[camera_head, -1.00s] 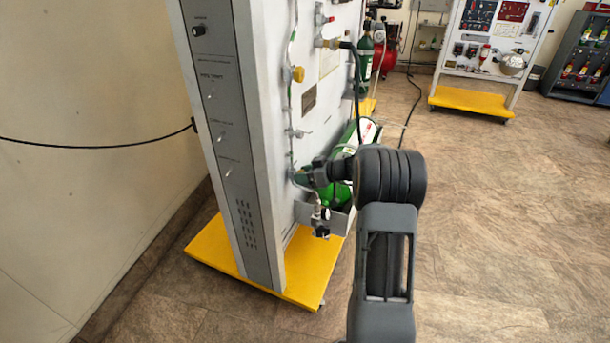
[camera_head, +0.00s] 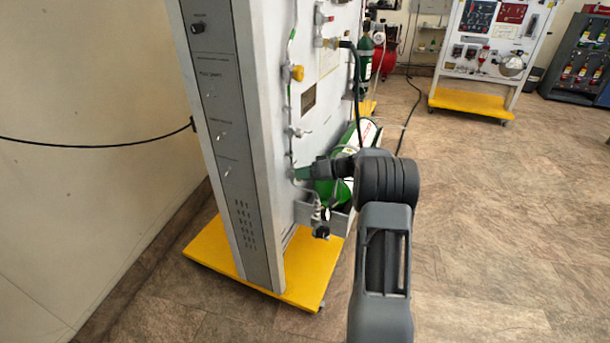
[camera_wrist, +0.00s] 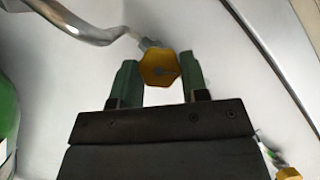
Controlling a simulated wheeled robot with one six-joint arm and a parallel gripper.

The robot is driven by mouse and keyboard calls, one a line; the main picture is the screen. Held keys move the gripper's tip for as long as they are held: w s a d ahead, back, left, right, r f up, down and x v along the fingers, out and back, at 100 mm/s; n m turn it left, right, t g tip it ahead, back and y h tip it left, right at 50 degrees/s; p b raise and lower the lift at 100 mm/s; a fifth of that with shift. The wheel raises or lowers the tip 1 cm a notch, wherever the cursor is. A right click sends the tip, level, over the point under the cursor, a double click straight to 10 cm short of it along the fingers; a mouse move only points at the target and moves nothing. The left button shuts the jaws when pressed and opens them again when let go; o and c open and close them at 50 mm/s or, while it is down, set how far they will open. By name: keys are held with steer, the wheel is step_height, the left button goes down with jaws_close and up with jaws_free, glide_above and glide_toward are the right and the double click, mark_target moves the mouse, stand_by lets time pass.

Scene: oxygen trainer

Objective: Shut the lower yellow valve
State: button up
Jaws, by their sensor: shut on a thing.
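The lower yellow valve (camera_wrist: 159,68) is a faceted yellow knob on a metal pipe, seen close up in the wrist view. My gripper (camera_wrist: 160,78) has one green finger on each side of the knob and is shut on it. In the head view my gripper (camera_head: 302,173) reaches left to the lower part of the panel face (camera_head: 276,120), and it hides the knob there. Another yellow valve (camera_head: 297,73) sits higher on the same panel.
A green cylinder (camera_head: 325,192) lies behind my gripper, and a metal bracket with a black fitting (camera_head: 321,231) is just below it. The panel stands on a yellow base (camera_head: 305,280). The floor to the right is clear.

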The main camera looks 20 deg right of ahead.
steer(key=shift+w+d+f+m+y+p, duration=0.1)
steer(key=shift+m+y+p, duration=0.45)
steer(key=shift+m, duration=0.75)
steer(key=shift+f+m+y+p, duration=0.1)
steer(key=shift+m+y+p, duration=0.25)
steer(key=shift+m+y, duration=0.7)
steer(key=shift+m, duration=0.45)
steer(key=o, duration=0.9)
steer(key=shift+o, duration=0.2)
steer(key=shift+d+f, duration=0.1)
